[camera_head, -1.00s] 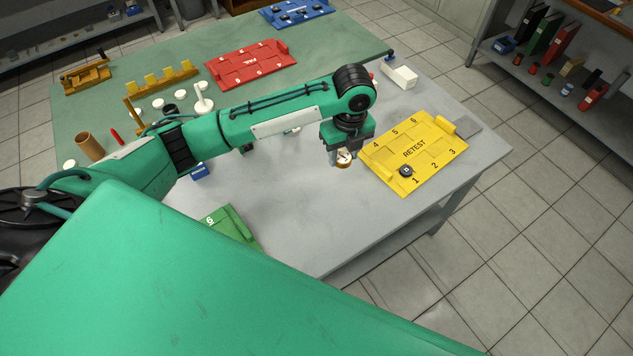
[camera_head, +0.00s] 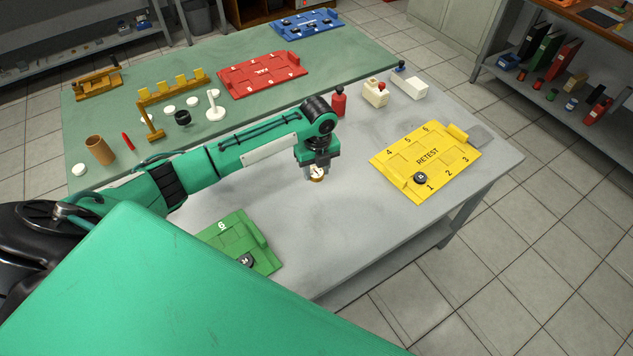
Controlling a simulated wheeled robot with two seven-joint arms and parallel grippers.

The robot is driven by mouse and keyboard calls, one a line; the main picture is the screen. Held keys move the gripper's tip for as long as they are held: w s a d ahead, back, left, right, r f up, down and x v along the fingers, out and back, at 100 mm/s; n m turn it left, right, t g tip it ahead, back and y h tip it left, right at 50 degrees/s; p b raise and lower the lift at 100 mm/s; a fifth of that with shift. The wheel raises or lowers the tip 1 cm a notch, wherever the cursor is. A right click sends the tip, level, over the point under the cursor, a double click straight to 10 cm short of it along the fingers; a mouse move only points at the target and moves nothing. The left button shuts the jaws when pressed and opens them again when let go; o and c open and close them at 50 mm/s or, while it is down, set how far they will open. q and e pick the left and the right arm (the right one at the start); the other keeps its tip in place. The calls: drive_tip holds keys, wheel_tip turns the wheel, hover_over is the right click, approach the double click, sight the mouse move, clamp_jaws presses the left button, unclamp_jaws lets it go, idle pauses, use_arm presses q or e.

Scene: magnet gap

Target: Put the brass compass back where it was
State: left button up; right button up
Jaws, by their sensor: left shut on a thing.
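The brass compass (camera_head: 317,174) is a small round brass piece with a pale face. My left gripper (camera_head: 317,170) is shut on it, over the grey part of the table left of the yellow RETEST tray (camera_head: 465,160). I cannot tell whether the compass touches the table. The yellow tray has numbered places and a dark round piece (camera_head: 420,178) near number 1. A green tray (camera_head: 232,236) lies at the front left, with a dark piece (camera_head: 246,260) on it, partly hidden by my own green body. My right gripper is not in view.
A red bottle (camera_head: 339,103), a cream block (camera_head: 375,93) and a white box (camera_head: 410,87) stand behind my gripper. Red (camera_head: 262,74) and blue (camera_head: 308,25) trays lie farther back on the green mat. The grey table (camera_head: 330,225) is clear between the green and yellow trays.

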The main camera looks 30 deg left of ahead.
sight(316, 191)
use_arm(q)
wheel_tip(316, 191, down, 3)
wheel_tip(316, 191, down, 3)
drive_tip(key=shift+f+p, duration=0.2)
drive_tip(key=shift+p, duration=0.15)
drive_tip(key=shift+f, duration=0.25)
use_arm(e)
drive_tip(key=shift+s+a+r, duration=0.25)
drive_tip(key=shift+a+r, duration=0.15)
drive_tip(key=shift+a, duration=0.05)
use_arm(q)
drive_tip(key=shift+f, duration=0.1)
drive_tip(key=o, duration=1)
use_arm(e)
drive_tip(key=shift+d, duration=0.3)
